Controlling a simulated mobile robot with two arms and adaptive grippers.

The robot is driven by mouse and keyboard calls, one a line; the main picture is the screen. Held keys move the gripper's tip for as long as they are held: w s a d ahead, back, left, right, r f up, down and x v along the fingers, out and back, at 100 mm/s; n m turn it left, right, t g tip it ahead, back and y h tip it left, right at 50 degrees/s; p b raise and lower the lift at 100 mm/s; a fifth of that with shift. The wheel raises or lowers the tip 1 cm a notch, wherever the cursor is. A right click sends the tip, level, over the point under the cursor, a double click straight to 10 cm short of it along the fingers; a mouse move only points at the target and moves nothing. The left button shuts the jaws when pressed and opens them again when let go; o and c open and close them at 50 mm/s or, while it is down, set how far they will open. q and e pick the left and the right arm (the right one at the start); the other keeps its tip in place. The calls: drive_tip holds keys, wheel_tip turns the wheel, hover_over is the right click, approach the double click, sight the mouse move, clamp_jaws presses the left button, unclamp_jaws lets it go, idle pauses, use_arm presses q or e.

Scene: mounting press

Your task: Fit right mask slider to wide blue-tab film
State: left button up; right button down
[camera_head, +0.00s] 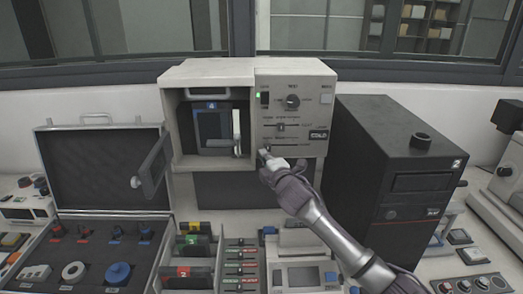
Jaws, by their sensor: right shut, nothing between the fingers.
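The press (185,75) is a beige box with an open chamber on its left and a control panel (318,113) on its right. A dark film with a blue tab (211,106) marked 4 stands in the chamber. A pale upright handle (237,131) is at the chamber's right side. The panel has an upper slider (281,126) and a lower slot (288,146); their labels are too small to read. My right gripper (264,157) is shut and empty at the left end of the lower slot, hiding part of it. I cannot tell whether it touches the knob there. My left gripper is not in view.
The chamber door (152,166) hangs open to the left. A black tower (385,165) marked 2 stands right of the press. An open case (100,165) is at the left. Several tabbed cartridges (190,272) stand below the press.

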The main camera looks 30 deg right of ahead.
drive_tip(key=shift+x, duration=0.8)
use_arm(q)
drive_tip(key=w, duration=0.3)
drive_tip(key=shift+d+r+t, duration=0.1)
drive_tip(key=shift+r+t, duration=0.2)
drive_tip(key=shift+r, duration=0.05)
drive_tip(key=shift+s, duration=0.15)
use_arm(e)
drive_tip(key=shift+w, duration=0.1)
drive_tip(key=shift+d, duration=0.15)
use_arm(q)
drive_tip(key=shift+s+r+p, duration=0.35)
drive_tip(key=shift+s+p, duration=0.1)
drive_tip(key=shift+p, duration=0.05)
use_arm(e)
drive_tip(key=s+d, duration=0.2)
drive_tip(key=d, duration=0.1)
drive_tip(key=shift+s+d, duration=0.1)
drive_tip(key=shift+s, duration=0.05)
